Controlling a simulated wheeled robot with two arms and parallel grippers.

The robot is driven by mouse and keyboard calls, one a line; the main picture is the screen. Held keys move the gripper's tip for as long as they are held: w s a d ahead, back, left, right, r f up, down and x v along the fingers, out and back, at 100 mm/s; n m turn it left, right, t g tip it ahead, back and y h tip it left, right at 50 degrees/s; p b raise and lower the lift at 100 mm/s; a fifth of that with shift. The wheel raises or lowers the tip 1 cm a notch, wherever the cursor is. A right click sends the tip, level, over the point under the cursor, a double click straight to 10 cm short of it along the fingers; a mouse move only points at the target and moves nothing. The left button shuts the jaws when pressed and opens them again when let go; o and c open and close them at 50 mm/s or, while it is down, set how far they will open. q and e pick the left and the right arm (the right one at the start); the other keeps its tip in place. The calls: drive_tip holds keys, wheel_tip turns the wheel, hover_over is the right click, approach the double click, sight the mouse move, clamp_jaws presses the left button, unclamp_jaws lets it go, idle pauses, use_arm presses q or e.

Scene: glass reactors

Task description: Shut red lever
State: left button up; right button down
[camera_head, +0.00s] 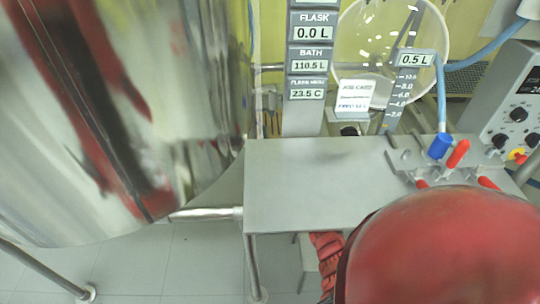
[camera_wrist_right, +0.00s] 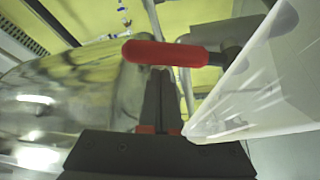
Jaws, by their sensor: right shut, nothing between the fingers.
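In the right wrist view, a red lever handle (camera_wrist_right: 165,53) lies roughly level across the picture, joined to a dark metal fitting (camera_wrist_right: 232,50) at its right end. My right gripper (camera_wrist_right: 163,74) is shut and empty, its fingertips at the lower edge of that handle; I cannot tell whether they touch it. In the head view, a red lever (camera_head: 458,153) sticks up at a slant on the metal bracket at the right, and two red tips (camera_head: 421,184) and (camera_head: 488,183) show lower down. I cannot tell which red part the wrist view shows. My left gripper is out of view.
A large shiny steel vessel (camera_head: 110,130) fills the left. A bare grey metal shelf (camera_head: 310,185) spans the middle. A blue cap (camera_head: 440,146) with a hose stands beside the lever, with a control box (camera_head: 512,100) behind. My red arm hides the lower right.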

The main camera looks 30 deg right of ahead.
drive_tip(key=shift+s+d+f, duration=0.1)
drive_tip(key=shift+d, duration=0.15)
drive_tip(key=shift+s+d+m+b, duration=0.2)
drive_tip(key=shift+d+m+b, duration=0.15)
drive_tip(key=shift+m, duration=0.25)
drive_tip(key=shift+f, duration=0.1)
drive_tip(key=s+d+f+m+h+b, duration=0.1)
drive_tip(key=d+f+m+h+b, duration=0.1)
drive_tip(key=m+h, duration=0.3)
drive_tip(key=s+d+f+m+h+b, duration=0.2)
drive_tip(key=d+f+m+h+b, duration=0.1)
drive_tip(key=m, duration=1.1)
drive_tip(key=shift+f+h+b, duration=0.85)
drive_tip(key=shift+h+b, duration=0.35)
drive_tip(key=shift+h, duration=0.2)
drive_tip(key=shift+s+d, duration=0.1)
drive_tip(key=shift+r, duration=0.1)
